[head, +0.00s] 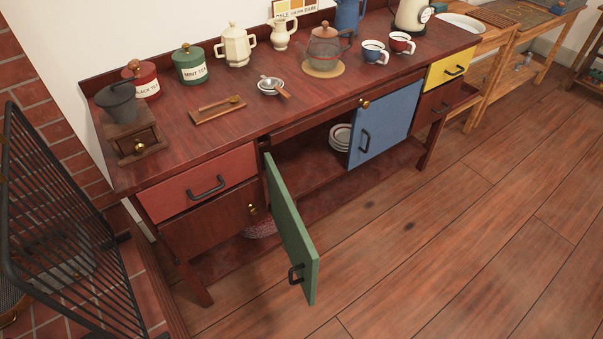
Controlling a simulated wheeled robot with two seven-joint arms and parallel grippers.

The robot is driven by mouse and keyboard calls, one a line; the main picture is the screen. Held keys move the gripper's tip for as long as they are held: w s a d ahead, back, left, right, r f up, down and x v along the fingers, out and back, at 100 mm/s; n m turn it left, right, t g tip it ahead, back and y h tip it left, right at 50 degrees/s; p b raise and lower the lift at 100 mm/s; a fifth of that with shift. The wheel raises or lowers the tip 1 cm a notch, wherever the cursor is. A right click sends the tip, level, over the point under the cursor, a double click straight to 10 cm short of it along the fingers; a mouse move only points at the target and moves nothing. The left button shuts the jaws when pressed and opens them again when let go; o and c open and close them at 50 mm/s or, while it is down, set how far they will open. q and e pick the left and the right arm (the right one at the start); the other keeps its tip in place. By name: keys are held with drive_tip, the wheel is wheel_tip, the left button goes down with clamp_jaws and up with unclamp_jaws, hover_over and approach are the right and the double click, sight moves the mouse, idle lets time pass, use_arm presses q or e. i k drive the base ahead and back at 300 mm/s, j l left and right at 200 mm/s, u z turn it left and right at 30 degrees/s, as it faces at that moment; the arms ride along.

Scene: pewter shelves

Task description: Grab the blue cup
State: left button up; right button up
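A blue cup (374,52) with a white rim stands upright on the dark red wooden sideboard top (230,131), right of the glass teapot. A red cup (401,43) of similar shape stands close to its right. Neither of my grippers shows in the head view, and nothing is seen holding the blue cup.
A teapot (324,48) on a round mat stands left of the blue cup, with a blue jug (349,17) behind. A green door (291,232) hangs open into the room; a blue door (384,124) is below the cups. Floor (460,220) to the right is clear.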

sight(372, 51)
drive_tip(key=l, duration=0.55)
drive_tip(key=i+l, duration=0.1)
drive_tip(key=l, duration=0.45)
drive_tip(key=i+l+z, duration=0.15)
drive_tip(key=i+l, duration=1.1)
drive_tip(key=l, duration=0.1)
